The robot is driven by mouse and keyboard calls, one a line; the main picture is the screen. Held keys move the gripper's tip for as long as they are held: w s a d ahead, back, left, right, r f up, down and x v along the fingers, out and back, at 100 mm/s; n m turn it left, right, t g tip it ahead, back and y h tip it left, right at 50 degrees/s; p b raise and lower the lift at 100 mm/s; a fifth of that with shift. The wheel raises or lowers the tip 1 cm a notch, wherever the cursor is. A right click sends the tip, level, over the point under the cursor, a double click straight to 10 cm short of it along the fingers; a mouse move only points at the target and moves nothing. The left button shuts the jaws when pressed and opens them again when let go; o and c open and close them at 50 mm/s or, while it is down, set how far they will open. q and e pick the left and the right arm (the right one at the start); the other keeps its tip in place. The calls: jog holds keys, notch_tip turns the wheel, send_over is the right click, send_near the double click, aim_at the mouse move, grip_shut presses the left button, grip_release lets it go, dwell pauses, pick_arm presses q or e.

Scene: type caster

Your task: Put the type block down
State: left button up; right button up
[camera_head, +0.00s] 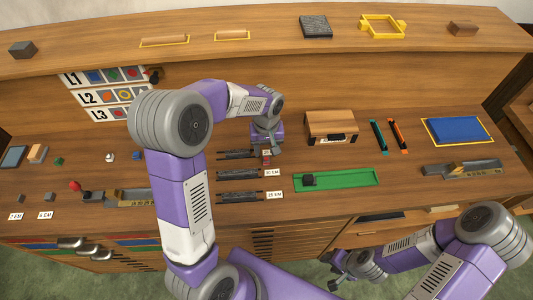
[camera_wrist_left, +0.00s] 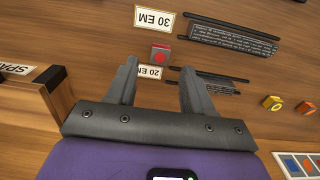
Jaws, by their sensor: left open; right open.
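A small grey type block with a red face (camera_wrist_left: 161,53) stands at the edge of the 20 EM card (camera_wrist_left: 150,72), just beyond my left fingertips. It also shows in the head view as a small reddish block (camera_head: 267,159) under the left gripper. My left gripper (camera_wrist_left: 160,68) is open, pointing down at the desk, with a finger on each side of the block's line and nothing gripped. It also shows in the head view (camera_head: 266,149). Whether the block touches the card cannot be told. My right gripper (camera_head: 343,273) is open and empty, low at the desk's front.
Lines of dark type (camera_head: 237,174) lie beside the block. A wooden box (camera_head: 331,124) stands close to its right. Two pens (camera_head: 378,136) and a blue tray (camera_head: 457,129) lie further right.

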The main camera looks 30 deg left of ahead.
aim_at(266, 159)
pick_arm(q)
notch_tip(266, 159, up, 7)
jog(key=shift+f+p, duration=0.15)
jog(key=shift+p, duration=0.3)
jog(key=shift+o, duration=0.4)
jog(key=shift+r, duration=0.3)
jog(key=shift+t+y, duration=0.4)
jog(key=shift+t, duration=0.2)
jog(key=f, duration=0.3)
jog(key=s+f, duration=0.1)
jog(key=f, duration=0.1)
jog(key=shift+d, duration=0.35)
jog(key=f, duration=0.4)
jog(key=w+f, duration=0.1)
jog(key=f, duration=0.2)
jog(key=shift+a+b, duration=0.35)
jog(key=shift+c, duration=0.2)
grip_shut()
